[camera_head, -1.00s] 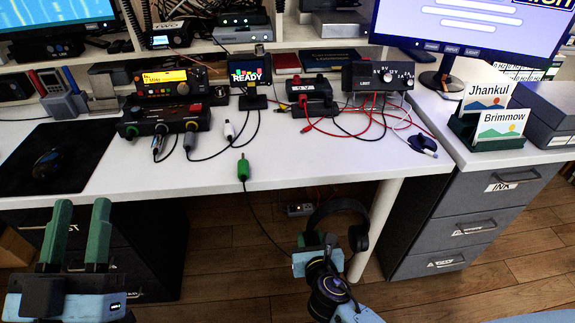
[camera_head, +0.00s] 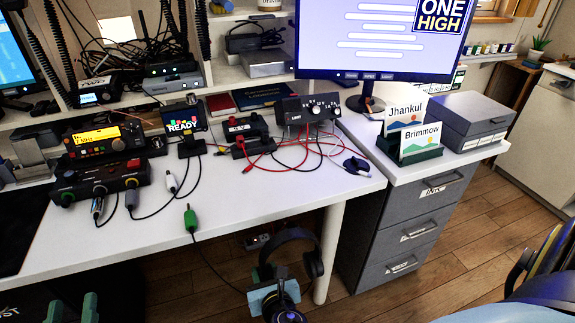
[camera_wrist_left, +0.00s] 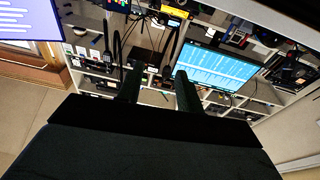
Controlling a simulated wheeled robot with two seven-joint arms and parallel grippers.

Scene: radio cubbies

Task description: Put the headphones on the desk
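The black headphones (camera_head: 314,264) are in front of the desk's front edge, with one ear cup and the arched headband showing. My right gripper (camera_head: 271,270) is at the left side of the headphones and appears shut on them; its fingers partly hide that side. The white desk (camera_head: 270,195) has bare surface along its front. My left gripper (camera_head: 72,307) is at the bottom left, mostly cut off. In the left wrist view its two fingers (camera_wrist_left: 157,85) are apart with nothing between them.
A control box (camera_head: 100,182), a READY display (camera_head: 184,125), a black power unit (camera_head: 308,109) and cables stand toward the back of the desk. A grey drawer unit (camera_head: 405,235) with a card holder (camera_head: 408,150) stands right.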

